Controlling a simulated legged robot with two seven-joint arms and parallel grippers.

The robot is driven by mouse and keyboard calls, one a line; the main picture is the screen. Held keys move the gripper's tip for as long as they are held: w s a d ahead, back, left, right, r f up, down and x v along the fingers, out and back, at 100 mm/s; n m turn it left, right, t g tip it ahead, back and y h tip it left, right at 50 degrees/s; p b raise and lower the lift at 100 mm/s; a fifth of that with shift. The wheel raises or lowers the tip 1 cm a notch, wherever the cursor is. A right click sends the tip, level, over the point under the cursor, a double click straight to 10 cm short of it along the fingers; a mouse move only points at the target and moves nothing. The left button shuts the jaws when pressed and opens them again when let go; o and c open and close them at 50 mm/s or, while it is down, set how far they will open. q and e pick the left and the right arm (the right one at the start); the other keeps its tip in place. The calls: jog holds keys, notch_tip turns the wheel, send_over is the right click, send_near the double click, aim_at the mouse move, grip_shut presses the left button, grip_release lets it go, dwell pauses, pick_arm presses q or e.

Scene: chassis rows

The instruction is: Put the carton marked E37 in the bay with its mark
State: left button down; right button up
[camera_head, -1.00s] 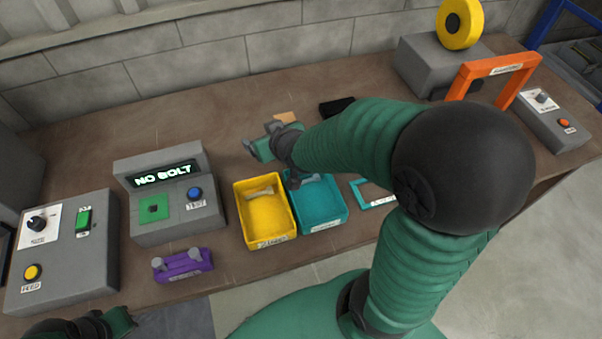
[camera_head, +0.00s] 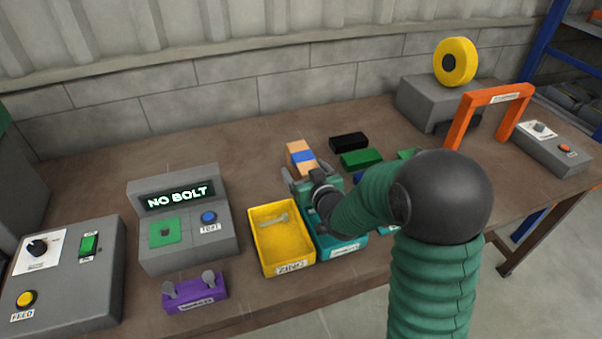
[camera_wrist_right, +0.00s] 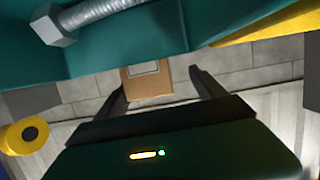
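A tan carton with a blue band (camera_head: 296,149) stands on the bench behind the teal bin in the head view. A tan carton also shows in the right wrist view (camera_wrist_right: 150,88), with a pale label too small to read. My right gripper (camera_head: 306,174) is just in front of the carton in the head view. In the right wrist view its two fingers are spread, and the carton shows in the gap; I cannot tell whether it is between them or beyond. No E37 mark or marked bay is legible. My left gripper is out of view.
A yellow bin (camera_head: 259,268) and a teal bin (camera_head: 340,250) stand in front.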

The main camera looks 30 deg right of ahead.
jog(key=x, duration=0.3)
jog(key=d+x, duration=0.1)
jog(key=shift+f, duration=0.3)
jog(key=shift+d+f, duration=0.1)
jog(key=shift+d, duration=0.3)
jog(key=shift+s+a+r, duration=0.15)
jog(key=shift+a+r, duration=0.1)
jog(key=shift+a, duration=0.2)
jog(key=c, duration=0.5)
jog(key=shift+a, duration=0.3)
jog(key=c, duration=0.5)
jog(key=shift+c, duration=1)
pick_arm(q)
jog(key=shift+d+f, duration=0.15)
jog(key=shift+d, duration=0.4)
pick_arm(e)
jog(key=shift+d, duration=0.4)
grip_shut()
